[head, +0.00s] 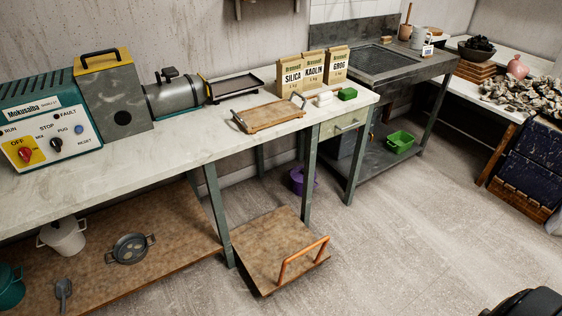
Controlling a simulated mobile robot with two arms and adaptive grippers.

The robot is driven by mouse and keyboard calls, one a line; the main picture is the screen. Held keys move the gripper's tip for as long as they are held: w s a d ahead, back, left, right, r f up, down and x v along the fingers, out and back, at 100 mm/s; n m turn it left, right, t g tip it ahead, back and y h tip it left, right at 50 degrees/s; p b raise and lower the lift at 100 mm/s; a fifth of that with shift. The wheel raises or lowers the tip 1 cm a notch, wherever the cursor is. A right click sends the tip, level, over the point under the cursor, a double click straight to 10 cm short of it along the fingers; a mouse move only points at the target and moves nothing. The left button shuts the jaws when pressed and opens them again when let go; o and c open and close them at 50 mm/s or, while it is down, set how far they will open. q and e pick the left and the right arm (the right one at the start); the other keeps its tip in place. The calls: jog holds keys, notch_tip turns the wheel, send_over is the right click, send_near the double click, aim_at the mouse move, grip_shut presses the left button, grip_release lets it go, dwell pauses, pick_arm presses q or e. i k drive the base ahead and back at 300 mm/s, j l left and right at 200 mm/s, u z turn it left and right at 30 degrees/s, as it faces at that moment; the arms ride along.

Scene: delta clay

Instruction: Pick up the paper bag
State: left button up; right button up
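Three tan paper bags stand upright side by side on the right part of the long pale worktop in the head view. They are labelled SILICA (292,76), KAOLIN (313,69) and GROG (338,64). The silica bag is nearest the left, and the grog bag is furthest right, close to the worktop's back.
A wooden tray with handles (269,117) and a dark tray (234,87) lie left of the bags. A teal clay machine (50,122) fills the worktop's left. A sink bench (385,62) stands behind right. A low trolley (262,246) stands on the floor; the floor to its right is clear.

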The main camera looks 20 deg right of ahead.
aim_at(336, 58)
jog(key=z, duration=1.05)
